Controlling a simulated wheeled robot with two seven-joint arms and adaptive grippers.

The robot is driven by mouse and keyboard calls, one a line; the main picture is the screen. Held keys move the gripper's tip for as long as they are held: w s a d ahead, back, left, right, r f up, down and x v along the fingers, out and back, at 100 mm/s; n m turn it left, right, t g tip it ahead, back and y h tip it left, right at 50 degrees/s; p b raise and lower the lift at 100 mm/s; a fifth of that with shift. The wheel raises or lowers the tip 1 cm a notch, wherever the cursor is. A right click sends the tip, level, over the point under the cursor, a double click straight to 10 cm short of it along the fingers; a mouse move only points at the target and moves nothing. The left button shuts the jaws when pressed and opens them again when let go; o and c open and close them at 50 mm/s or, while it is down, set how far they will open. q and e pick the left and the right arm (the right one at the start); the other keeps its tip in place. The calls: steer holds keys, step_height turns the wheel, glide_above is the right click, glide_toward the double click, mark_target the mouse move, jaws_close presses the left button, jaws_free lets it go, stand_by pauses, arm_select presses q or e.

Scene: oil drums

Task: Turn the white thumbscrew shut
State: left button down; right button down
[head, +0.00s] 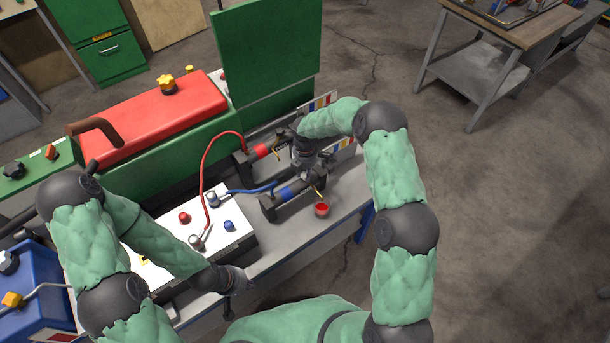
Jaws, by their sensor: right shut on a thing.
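My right gripper (314,176) reaches down over the bench between a red-banded black fitting (262,151) and a blue-banded black fitting (289,191). It is shut on a small part there, which I take to be the white thumbscrew. The fingers and wrist hide that part, so its turn cannot be seen. My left gripper (243,283) hangs at the front edge of the white box, away from the fittings. Its fingers are too small and dark to tell whether they are open.
A red hose (205,160) and a blue hose (250,190) run from the white box (222,212) to the fittings. A green upright panel (265,55) rises behind. Open floor lies to the right.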

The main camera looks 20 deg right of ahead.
mark_target(305, 174)
steer(key=m+b, duration=0.2)
steer(key=m, duration=0.3)
steer(key=shift+m, duration=0.3)
stand_by(0.4)
steer(key=c, duration=0.9)
jaws_free()
steer(key=shift+r, duration=0.15)
step_height(305, 174, up, 12)
steer(key=shift+f, duration=0.2)
